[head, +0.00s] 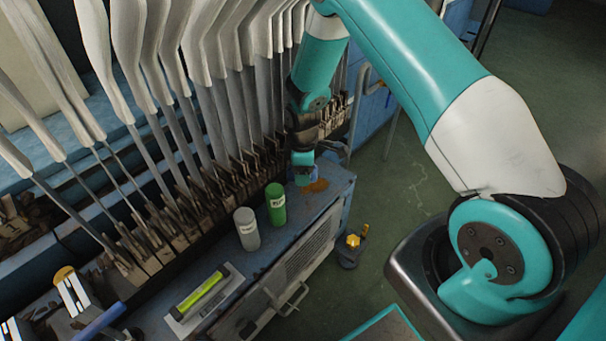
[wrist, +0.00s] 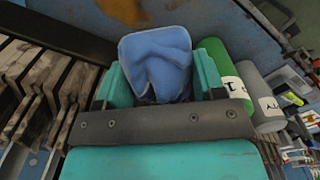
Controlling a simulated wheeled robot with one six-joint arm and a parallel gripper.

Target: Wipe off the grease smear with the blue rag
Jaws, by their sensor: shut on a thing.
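The blue rag (wrist: 157,52) is bunched between the two teal fingers of my gripper (wrist: 160,78) in the wrist view. My gripper is shut on it, and the rag's upper part sticks out beyond the fingers. In the head view my gripper (head: 303,172) is low over the far end of the blue bench top, with only a little of the rag showing. The orange-brown grease smear (head: 318,186) lies on the bench top just right of the gripper, partly hidden by it. I cannot tell whether the rag touches the surface.
A green can (head: 275,204) and a grey can (head: 246,229) stand near the gripper on the bench (head: 335,190). A tray with a yellow-green tube (head: 200,291) lies nearer. A row of upright sock boards (head: 195,110) lines the left.

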